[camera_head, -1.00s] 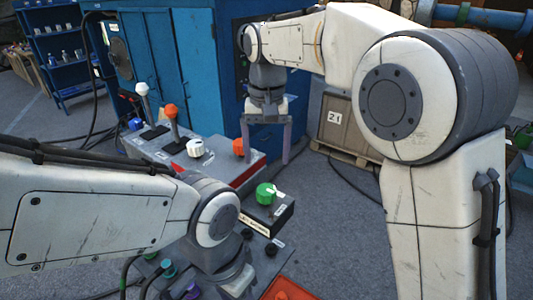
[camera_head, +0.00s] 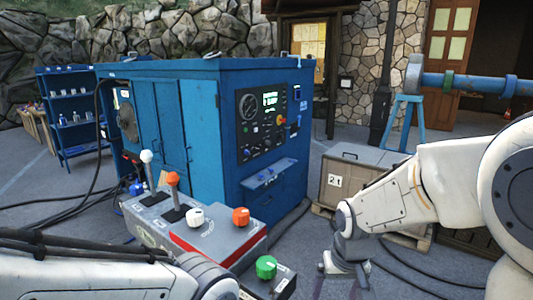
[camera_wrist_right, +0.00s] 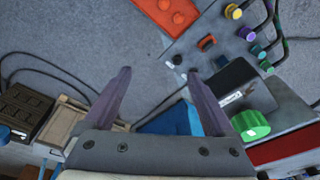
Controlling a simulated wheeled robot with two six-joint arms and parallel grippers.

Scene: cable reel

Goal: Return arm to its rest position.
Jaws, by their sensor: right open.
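My right arm (camera_head: 415,185) comes in from the right in the head view, bent low, with its wrist (camera_head: 345,260) pointing down in front of the beige crate.
A control console (camera_head: 185,228) with levers and knobs stands at centre left. Behind it is a large blue cabinet (camera_head: 205,110). Cables cross the floor. Open floor lies between console and crate.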

